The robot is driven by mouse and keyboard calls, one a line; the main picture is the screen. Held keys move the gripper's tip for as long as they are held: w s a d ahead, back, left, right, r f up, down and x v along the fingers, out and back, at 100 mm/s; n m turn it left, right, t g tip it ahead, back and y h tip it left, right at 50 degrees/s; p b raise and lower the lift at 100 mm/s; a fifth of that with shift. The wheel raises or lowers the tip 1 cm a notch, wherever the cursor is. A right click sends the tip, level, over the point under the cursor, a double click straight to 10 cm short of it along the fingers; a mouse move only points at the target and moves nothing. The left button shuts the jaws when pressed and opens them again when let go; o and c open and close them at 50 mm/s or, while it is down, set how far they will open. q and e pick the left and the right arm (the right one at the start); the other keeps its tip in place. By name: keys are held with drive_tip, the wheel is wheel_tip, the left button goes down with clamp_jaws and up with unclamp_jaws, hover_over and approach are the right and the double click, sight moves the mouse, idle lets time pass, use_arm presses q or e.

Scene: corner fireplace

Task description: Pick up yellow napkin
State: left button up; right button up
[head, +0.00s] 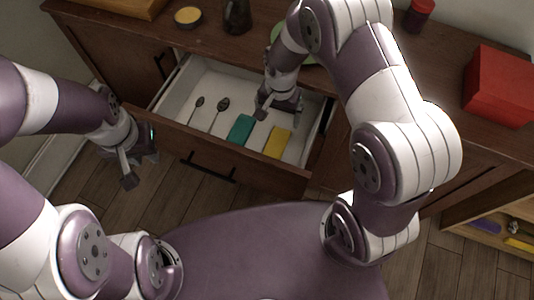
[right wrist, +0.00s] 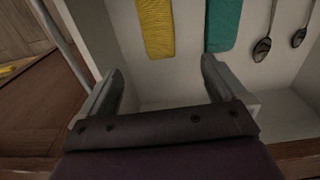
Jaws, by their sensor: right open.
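The yellow napkin (head: 278,142) lies flat in the open drawer (head: 190,137), at its right side, beside a teal napkin (head: 240,130). In the right wrist view the yellow napkin (right wrist: 156,28) lies ahead of the fingertips, roughly between their lines, with the teal napkin (right wrist: 223,25) to its right. My right gripper (head: 279,112) is over the drawer, just behind the yellow napkin. It is open and empty in the right wrist view (right wrist: 160,80). My left gripper (head: 142,170) hangs outside the drawer at the left; its jaws are too unclear to judge.
Two dark spoons (head: 222,104) lie in the drawer's left part. The drawer walls and front surround the napkins closely. On the cabinet top (head: 205,40) stand a dark jug (head: 237,16), a small yellow bowl (head: 188,17), a green plate (head: 279,37) and a red box (head: 500,87).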

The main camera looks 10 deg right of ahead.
hover_over(277, 140)
drive_tip(key=f, duration=0.7)
drive_tip(key=shift+w+d+f+b, duration=0.1)
drive_tip(key=shift+w+f+b, duration=0.15)
drive_tip(key=shift+f+b, duration=0.15)
drive_tip(key=f, duration=0.3)
drive_tip(key=f+b, duration=0.1)
drive_tip(key=f, duration=0.1)
drive_tip(key=shift+s, duration=0.25)
drive_tip(key=shift+w+f, duration=0.1)
drive_tip(key=shift+f, duration=0.2)
drive_tip(key=c, duration=1.1)
